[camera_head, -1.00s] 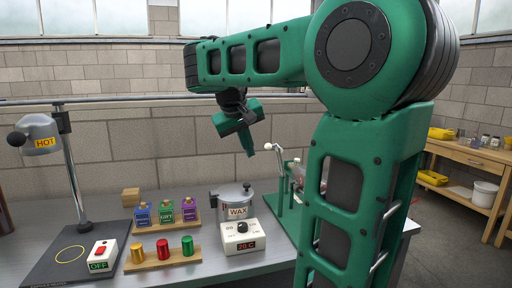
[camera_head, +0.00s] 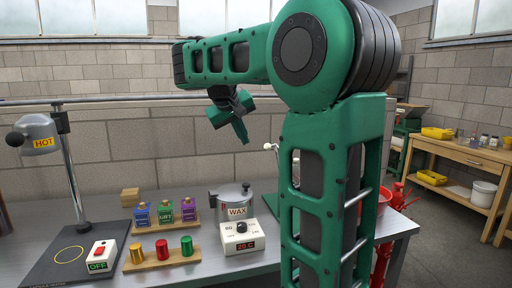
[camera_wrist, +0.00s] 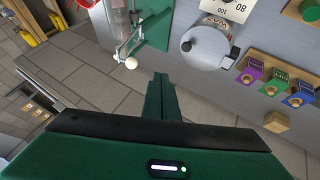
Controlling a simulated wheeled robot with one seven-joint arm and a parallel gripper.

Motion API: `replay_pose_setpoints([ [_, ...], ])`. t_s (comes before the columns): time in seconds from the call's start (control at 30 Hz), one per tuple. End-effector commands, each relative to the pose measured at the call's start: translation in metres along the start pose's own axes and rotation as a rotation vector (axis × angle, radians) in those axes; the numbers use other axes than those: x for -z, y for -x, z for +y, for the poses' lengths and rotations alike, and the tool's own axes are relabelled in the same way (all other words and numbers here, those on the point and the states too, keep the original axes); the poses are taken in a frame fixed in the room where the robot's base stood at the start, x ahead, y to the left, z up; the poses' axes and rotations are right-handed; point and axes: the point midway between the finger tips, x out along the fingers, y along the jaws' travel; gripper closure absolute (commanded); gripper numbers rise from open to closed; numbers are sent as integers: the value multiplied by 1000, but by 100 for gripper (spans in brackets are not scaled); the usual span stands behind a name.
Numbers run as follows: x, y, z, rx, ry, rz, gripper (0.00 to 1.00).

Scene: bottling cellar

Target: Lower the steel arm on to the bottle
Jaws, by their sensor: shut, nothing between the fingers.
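The steel arm (camera_wrist: 122,48) is a thin lever with a white ball knob (camera_wrist: 131,63), on a green stand (camera_wrist: 153,28) at the top of the wrist view. In the head view only the knob (camera_head: 268,146) and a short piece show beside my arm. A clear shape at the stand, perhaps the bottle (camera_wrist: 118,18), shows in the wrist view; my arm hides it in the head view. My gripper (camera_head: 244,137) is shut and empty, above and left of the knob. In the wrist view its fingers (camera_wrist: 161,80) are apart from the knob.
Open air surrounds my gripper.

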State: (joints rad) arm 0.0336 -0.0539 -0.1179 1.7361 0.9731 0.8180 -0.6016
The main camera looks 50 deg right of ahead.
Motion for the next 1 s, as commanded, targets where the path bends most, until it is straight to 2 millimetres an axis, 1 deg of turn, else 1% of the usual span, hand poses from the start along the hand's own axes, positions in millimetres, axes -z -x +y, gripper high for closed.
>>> replay_pose_setpoints([
  [0.03,-1,-11,1,-2,0,-4,100],
  [0.33,-2,-65,1,0,-1,-4,100],
  [0.4,0,-67,14,0,-5,-1,100],
  [0.5,2,-71,25,0,-3,-1,100],
  [0.6,2,-74,32,1,-2,0,100],
  [0.73,3,-75,36,1,-1,0,100],
  [1.0,3,-75,37,1,0,0,100],
])
